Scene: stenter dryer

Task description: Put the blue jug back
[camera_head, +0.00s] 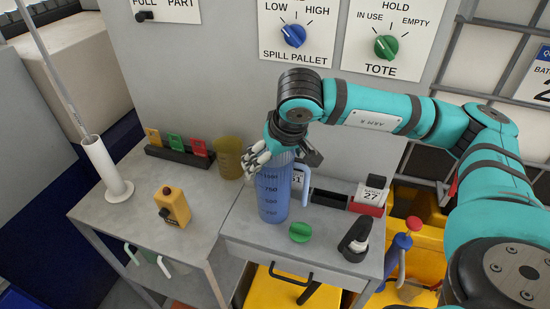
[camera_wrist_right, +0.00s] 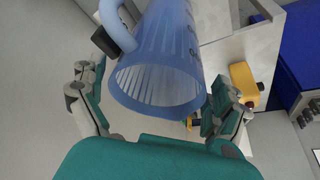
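The blue jug (camera_head: 273,195) is translucent with dark volume marks. It stands upright on the grey cabinet top, its handle (camera_head: 300,183) to the right. My right gripper (camera_head: 285,152) is at its upper part, from above. In the right wrist view the jug (camera_wrist_right: 165,65) shows its open, ribbed mouth. My right gripper's fingers (camera_wrist_right: 160,95) are spread wide, one on the handle side and one on the opposite side. Whether either finger touches the jug is unclear. My left gripper is not in view.
A yellow-brown beaker (camera_head: 229,158) stands close left of the jug. A green disc (camera_head: 300,232) and a black clamp-like item (camera_head: 354,240) lie to the right. A calendar block (camera_head: 370,193) is behind them. A yellow pendant (camera_head: 173,206) and white tube (camera_head: 104,165) are on the left table.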

